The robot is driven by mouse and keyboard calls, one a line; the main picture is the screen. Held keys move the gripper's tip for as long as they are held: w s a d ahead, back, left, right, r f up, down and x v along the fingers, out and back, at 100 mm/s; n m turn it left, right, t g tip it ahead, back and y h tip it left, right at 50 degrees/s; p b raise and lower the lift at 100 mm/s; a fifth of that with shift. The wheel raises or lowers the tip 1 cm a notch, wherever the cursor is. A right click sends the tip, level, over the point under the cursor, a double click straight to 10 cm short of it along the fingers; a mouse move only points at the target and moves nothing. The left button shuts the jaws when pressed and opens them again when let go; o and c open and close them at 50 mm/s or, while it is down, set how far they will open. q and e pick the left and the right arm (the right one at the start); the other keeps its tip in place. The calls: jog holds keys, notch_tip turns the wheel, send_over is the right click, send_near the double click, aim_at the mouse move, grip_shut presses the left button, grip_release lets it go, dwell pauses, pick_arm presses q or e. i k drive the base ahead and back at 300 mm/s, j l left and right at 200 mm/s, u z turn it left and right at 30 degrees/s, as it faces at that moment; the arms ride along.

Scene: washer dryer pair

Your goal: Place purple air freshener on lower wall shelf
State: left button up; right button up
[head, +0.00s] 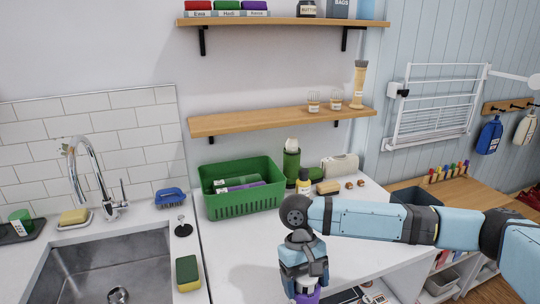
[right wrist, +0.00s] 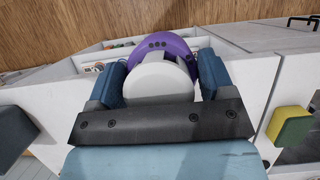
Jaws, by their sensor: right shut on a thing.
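My right gripper (head: 306,286) is at the bottom middle of the head view, pointing down in front of the white counter. It is shut on the purple air freshener (head: 307,298), only partly visible below it. In the right wrist view, the air freshener (right wrist: 178,45) shows a purple body and a round pale part between the two blue fingers of the gripper (right wrist: 160,80). The lower wall shelf (head: 235,122) is a wooden board above the counter, higher than the gripper. Its left and middle parts are bare. My left gripper is out of view.
Two small jars (head: 313,103) and a tall tan grinder (head: 359,84) stand on the shelf's right part. Below it are a green basket (head: 240,205), a green flask (head: 291,165) and a yellow bottle (head: 304,184). The upper shelf (head: 280,22) overhangs. A sink (head: 105,270) is left.

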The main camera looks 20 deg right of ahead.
aim_at(281, 115)
jog(key=l+u, duration=0.15)
jog(key=u, duration=0.2)
jog(key=l+u, duration=0.2)
jog(key=u, duration=0.15)
jog(key=l+u, duration=0.2)
jog(key=u, duration=0.15)
jog(key=l+u, duration=0.25)
jog(key=l, duration=0.2)
jog(key=k+l+u, duration=0.25)
jog(key=k+l, duration=0.1)
jog(key=l, duration=0.25)
jog(key=k+l, duration=0.1)
jog(key=l, duration=0.25)
jog(key=k+l+u, duration=0.1)
jog(key=l, duration=0.25)
jog(key=k+l, duration=0.1)
jog(key=l, duration=0.2)
